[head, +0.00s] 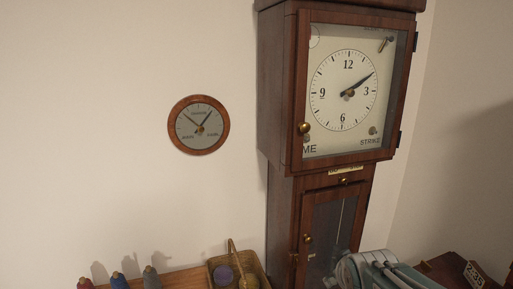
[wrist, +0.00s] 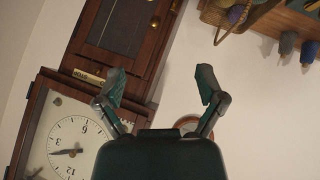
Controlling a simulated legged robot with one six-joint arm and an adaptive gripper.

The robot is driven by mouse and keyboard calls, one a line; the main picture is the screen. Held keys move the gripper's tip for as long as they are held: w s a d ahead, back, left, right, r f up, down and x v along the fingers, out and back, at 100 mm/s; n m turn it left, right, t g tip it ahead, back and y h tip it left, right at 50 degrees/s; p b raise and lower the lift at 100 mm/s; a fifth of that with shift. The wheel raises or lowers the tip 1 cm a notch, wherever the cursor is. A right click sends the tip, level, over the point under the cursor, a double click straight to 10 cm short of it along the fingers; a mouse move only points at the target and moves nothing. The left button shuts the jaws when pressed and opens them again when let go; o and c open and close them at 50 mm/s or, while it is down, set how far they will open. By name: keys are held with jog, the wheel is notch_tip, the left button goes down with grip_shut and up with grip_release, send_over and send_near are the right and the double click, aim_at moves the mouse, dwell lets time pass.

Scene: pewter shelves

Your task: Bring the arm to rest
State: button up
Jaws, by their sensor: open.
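My gripper (wrist: 158,88) is open and empty in the wrist view, its two dark green fingers spread apart. The wrist view looks upside down. Behind the fingers are the tall wooden clock (wrist: 112,30) on the left and bare wall between and to the right. In the head view, part of my arm (head: 372,270) shows at the bottom, in front of the clock's lower door. The gripper's fingers cannot be made out there. The clock (head: 282,100) stands upright against the wall, its glazed dial door apparently shut.
A round wooden-rimmed dial (head: 199,125) hangs on the wall left of the clock. A wooden shelf (head: 185,280) at the bottom holds several spools and a wicker basket (head: 262,268). A small sign (head: 474,274) stands at the lower right. The wall at left is clear.

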jog(key=s+a+m+g, duration=0.1)
jog(key=s+m, duration=0.1)
jog(key=s, duration=0.6)
jog(key=s+a+r+m+g+y, duration=0.1)
jog(key=s+a+m+g, duration=0.1)
jog(key=s, duration=0.7)
jog(key=shift+s+m, duration=0.3)
jog(key=shift+m, duration=0.3)
jog(key=shift+r, duration=0.1)
